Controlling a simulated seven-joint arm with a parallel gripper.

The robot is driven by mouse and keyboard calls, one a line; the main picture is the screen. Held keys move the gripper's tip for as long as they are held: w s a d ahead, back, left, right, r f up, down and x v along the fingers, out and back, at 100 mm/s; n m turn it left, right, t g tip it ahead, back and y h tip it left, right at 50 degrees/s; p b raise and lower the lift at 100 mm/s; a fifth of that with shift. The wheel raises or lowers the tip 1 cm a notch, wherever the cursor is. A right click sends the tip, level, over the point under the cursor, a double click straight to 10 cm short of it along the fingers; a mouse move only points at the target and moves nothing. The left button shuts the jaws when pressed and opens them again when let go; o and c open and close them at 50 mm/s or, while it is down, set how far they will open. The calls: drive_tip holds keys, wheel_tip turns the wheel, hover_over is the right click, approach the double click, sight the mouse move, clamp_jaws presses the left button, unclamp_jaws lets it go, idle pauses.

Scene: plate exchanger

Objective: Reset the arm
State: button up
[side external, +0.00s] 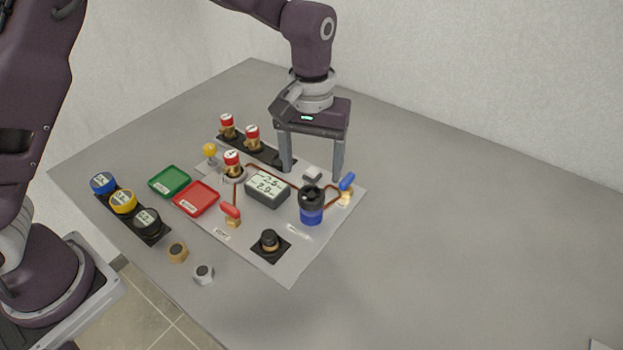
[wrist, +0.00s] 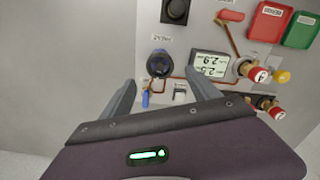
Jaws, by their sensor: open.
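My gripper (side external: 312,168) is open, its two fingers pointing down over the back part of the grey panel (side external: 285,272). Nothing shows between the fingers. In the wrist view my gripper's fingers (wrist: 162,88) are spread wide, with a small grey block (wrist: 180,96) and a blue-handled valve (wrist: 146,98) in the gap beyond them. The blue-and-black cylinder (side external: 311,207) stands upright on the panel, in front of the fingers and apart from them. The grey display box (side external: 267,190) sits to its left.
Red-capped brass fittings (side external: 252,137) stand on a black rack behind the panel. Green (side external: 170,181) and red (side external: 196,198) trays lie at left. A black rack holds blue, yellow and black caps (side external: 123,201). Two loose nuts (side external: 178,251) lie in front. The table's right side (side external: 480,240) is clear.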

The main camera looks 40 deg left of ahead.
drive_tip(key=shift+r, duration=0.4)
drive_tip(key=s+a+r+m+t+h, duration=0.1)
drive_tip(key=s+a+r, duration=0.35)
drive_tip(key=r, duration=0.25)
drive_tip(key=s+a+r+t+h, duration=0.1)
drive_tip(key=s+a+r, duration=0.2)
drive_tip(key=s+r, duration=0.3)
drive_tip(key=s+a+m+t+y, duration=0.2)
drive_tip(key=s+a, duration=0.3)
drive_tip(key=s, duration=1)
drive_tip(key=shift+a+r+m+t, duration=0.25)
drive_tip(key=shift+m+t, duration=0.25)
drive_tip(key=shift+t, duration=0.3)
drive_tip(key=shift+r, duration=0.1)
idle(0.7)
